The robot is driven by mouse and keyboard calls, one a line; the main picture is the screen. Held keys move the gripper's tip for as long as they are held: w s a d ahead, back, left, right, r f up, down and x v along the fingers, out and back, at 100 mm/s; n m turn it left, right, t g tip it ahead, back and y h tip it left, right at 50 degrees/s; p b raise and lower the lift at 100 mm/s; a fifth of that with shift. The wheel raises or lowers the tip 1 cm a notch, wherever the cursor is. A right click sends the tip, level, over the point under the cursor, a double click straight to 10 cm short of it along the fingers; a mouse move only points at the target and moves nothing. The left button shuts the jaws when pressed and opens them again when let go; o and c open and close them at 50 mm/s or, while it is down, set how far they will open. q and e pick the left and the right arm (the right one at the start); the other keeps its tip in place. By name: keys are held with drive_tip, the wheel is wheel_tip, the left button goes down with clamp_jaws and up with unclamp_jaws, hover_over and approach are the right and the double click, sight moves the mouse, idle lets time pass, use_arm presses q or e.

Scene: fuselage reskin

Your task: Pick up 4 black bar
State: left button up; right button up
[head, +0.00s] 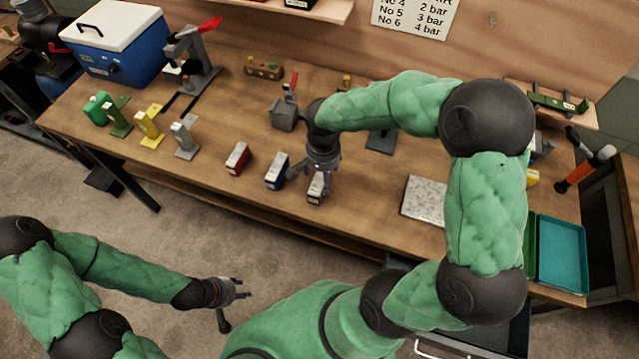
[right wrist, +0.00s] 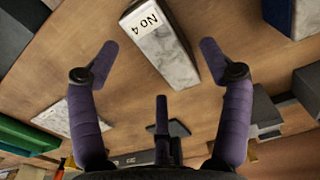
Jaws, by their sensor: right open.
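A block labelled "No 4" (right wrist: 160,45), with a grey-white speckled side, lies between the spread fingers of my right gripper (right wrist: 157,63) in the right wrist view. The fingers stand apart from its sides. In the head view my right gripper (head: 318,172) is above the block (head: 316,190) near the table's front edge and partly covers it. A blue block (head: 277,171) and a red block (head: 237,158) stand to its left. No block there is plainly black. My left gripper (head: 238,300) hangs empty in front of the table, fingers apart.
The wooden table (head: 355,215) holds grey, yellow and green stands (head: 150,126) at left and a blue cooler (head: 118,50) behind. A speckled plate (head: 424,198) lies to the right, with a teal tray (head: 562,254) farther right. A wall sign (head: 415,14) lists numbers and bar values.

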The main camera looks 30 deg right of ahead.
sight(322, 180)
drive_tip(key=shift+f+b, duration=0.7)
drive_tip(key=shift+f, duration=2.15)
drive_tip(key=c, duration=1.6)
drive_tip(key=shift+r, duration=0.15)
clamp_jaws()
